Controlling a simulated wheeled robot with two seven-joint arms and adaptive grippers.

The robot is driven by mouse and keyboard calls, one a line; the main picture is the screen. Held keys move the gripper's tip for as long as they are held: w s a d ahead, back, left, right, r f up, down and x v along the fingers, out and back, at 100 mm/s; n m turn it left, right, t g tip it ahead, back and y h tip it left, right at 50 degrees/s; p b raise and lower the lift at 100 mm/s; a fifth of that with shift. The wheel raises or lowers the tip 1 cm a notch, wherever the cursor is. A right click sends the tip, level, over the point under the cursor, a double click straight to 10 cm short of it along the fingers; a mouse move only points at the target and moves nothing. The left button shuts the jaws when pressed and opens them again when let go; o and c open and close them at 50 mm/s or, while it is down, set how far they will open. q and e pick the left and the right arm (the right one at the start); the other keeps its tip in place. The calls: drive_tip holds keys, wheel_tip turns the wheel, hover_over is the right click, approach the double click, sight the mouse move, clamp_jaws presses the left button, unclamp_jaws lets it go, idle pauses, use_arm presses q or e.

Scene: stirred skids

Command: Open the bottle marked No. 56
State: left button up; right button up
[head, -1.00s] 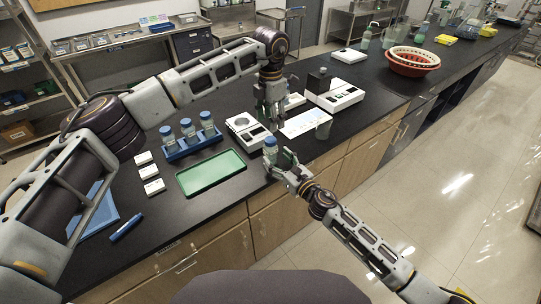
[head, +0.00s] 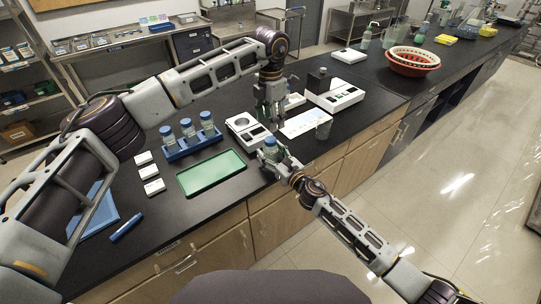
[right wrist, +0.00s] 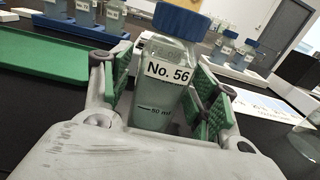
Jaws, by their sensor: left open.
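The bottle marked No. 56 (right wrist: 165,82) has a blue cap and stands between the fingers of my right gripper (right wrist: 163,108) in the right wrist view. Its label and a volume mark face the camera. In the head view this bottle (head: 270,152) is near the bench's front edge. My right gripper (head: 279,160) is around it, with green pads on both sides, and looks open. My left gripper (head: 270,122) is open and points down, just above and behind the blue cap. Its fingertips are partly hard to make out against the dark bench.
A blue rack (head: 193,148) of several capped bottles and a green tray (head: 212,173) lie to the left. A scale (head: 243,130), a white sheet (head: 299,124) and a glass beaker (head: 323,130) are close by. White boxes and a blue marker (head: 127,228) lie farther left.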

clamp_jaws()
use_arm(q)
drive_tip(key=m, duration=0.1)
drive_tip(key=a+m, duration=0.1)
drive_tip(key=m, duration=0.3)
drive_tip(key=shift+w+a+r+y, duration=0.15)
drive_tip(key=shift+w+r+y, duration=0.1)
drive_tip(key=shift+r+y, duration=0.15)
drive_tip(key=m, duration=0.5)
drive_tip(key=shift+s+d+f+m, duration=0.2)
drive_tip(key=shift+f+m, duration=0.1)
drive_tip(key=shift+f, duration=0.1)
drive_tip(key=m, duration=0.6)
drive_tip(key=shift+s+d+h, duration=0.1)
drive_tip(key=shift+d+h, duration=0.2)
drive_tip(key=shift+d, duration=0.05)
drive_tip(key=m, duration=0.5)
drive_tip(key=shift+d+m, duration=0.15)
drive_tip(key=shift+m, duration=0.25)
